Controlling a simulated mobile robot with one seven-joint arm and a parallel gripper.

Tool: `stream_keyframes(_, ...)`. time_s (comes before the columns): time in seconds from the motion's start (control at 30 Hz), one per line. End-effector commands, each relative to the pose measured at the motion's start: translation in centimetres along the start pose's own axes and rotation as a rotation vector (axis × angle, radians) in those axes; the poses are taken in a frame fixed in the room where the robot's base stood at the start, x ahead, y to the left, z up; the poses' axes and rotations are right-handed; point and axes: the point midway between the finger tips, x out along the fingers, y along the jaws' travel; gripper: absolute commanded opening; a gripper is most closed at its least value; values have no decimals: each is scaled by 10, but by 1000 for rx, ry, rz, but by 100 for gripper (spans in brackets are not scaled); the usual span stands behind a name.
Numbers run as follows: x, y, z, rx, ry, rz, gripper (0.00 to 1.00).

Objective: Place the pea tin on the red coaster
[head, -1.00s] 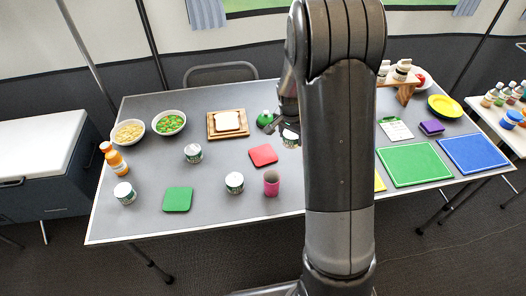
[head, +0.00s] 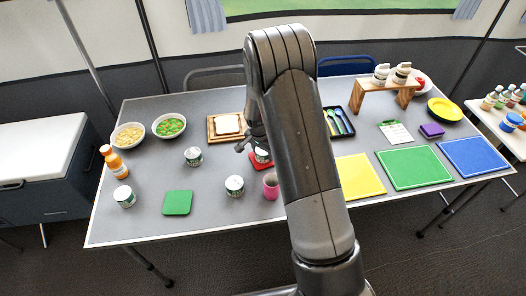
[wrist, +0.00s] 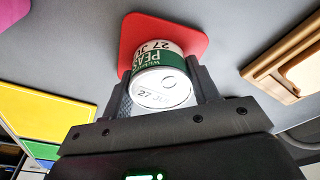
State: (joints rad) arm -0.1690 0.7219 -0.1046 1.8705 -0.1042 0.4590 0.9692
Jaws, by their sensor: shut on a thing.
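The pea tin (wrist: 160,82) is white with a green band reading "PEAS" in the wrist view. My gripper (wrist: 160,95) is shut on it, one finger on each side. The red coaster (wrist: 185,30) lies directly beyond the tin's far end, and the tin covers part of it. I cannot tell whether the tin touches the coaster. In the head view the tin (head: 262,156) is over the red coaster (head: 256,165), with my gripper (head: 256,146) at it and my arm hiding part of the scene.
A pink cup (head: 270,187) stands close in front of the coaster. Other tins (head: 234,185) and a green coaster (head: 177,203) are to the left. A wooden board with bread (head: 228,124) is behind. Coloured mats (head: 413,167) lie to the right.

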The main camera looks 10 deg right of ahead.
Motion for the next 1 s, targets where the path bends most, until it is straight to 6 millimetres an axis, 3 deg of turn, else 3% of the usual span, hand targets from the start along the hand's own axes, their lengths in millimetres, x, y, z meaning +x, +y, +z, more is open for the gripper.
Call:
stream_keyframes(0.27,2,0,0,0,1,0,28)
stream_keyframes(0.3,2,0,0,0,1,0,57)
stream_keyframes(0.53,2,0,0,0,1,-1,76)
stream_keyframes(0.83,-1,0,-1,1,1,-2,77)
stream_keyframes(1.0,-21,-1,-1,0,3,-3,77)
